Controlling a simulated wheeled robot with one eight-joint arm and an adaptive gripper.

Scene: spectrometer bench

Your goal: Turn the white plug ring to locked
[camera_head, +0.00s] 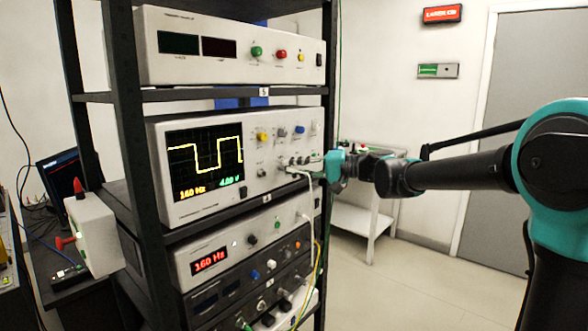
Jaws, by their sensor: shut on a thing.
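The oscilloscope-like unit (255,190) sits on the middle shelf of the rack, with a row of connectors low on the right of its face. My gripper (306,166) reaches in from the right and is shut at these connectors. It is closed on the white plug ring, which is small here and mostly hidden by the fingers. A white cable (309,192) hangs from the plug and curves down to the unit below. I cannot tell the ring's turn angle or any lock mark.
The black rack post (329,70) stands close by my gripper. Another instrument (230,47) is above; a frequency unit (207,262) and a yellow cable (318,268) are below. A white cart (367,200) stands behind my arm. The floor at right is clear.

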